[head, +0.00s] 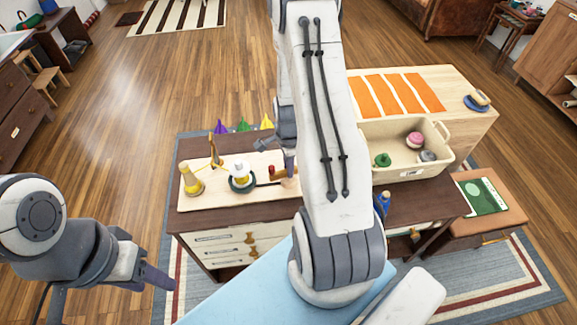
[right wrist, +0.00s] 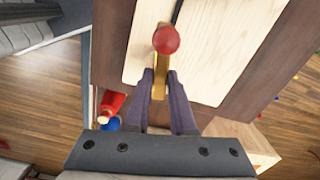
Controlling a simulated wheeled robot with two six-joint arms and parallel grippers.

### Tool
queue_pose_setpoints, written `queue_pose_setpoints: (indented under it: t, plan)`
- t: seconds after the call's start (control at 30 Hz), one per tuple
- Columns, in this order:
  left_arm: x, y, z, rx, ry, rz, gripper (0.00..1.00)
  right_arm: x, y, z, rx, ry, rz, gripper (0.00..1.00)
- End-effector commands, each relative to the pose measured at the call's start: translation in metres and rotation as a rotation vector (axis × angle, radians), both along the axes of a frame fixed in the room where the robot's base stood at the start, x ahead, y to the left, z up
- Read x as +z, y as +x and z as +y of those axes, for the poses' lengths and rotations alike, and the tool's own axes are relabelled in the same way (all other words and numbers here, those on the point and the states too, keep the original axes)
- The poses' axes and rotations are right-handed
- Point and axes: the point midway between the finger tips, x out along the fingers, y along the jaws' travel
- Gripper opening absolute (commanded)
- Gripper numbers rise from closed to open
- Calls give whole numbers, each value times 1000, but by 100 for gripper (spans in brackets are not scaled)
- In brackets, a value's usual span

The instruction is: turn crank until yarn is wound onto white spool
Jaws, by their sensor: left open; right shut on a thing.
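The white spool (head: 241,170) stands on a pale wooden board (head: 215,195), with a dark ring around its base. A yellow yarn cone (head: 193,181) stands at the board's left, with a thin yellow post (head: 215,152) between them. How much yarn is on the spool is too small to tell. The crank's red knob (head: 271,169) is right of the spool. In the right wrist view the red knob (right wrist: 166,40) tops a brass-coloured piece (right wrist: 159,78). My right gripper (right wrist: 160,84) is shut on that piece. My left gripper (head: 110,290) is open and empty, away from the board.
A cream bin (head: 385,165) with several small items stands right of the board. Small purple, green and yellow cones (head: 243,126) are behind it. A blue bottle (head: 383,203) is by my right arm, which hides the middle.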

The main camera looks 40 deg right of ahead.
Motion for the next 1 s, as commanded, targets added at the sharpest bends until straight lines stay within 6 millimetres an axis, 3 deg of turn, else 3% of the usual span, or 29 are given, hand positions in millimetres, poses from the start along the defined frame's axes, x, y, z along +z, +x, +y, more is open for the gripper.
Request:
queue_pose_setpoints:
  t: [0.6,1.0]
  plan:
    - [7,0,0,0,0,0,50,1,1,-1,-565,-2,-4,0]
    - [9,0,0,0,0,0,50,1,2,-1,-781,-2,-5,0]
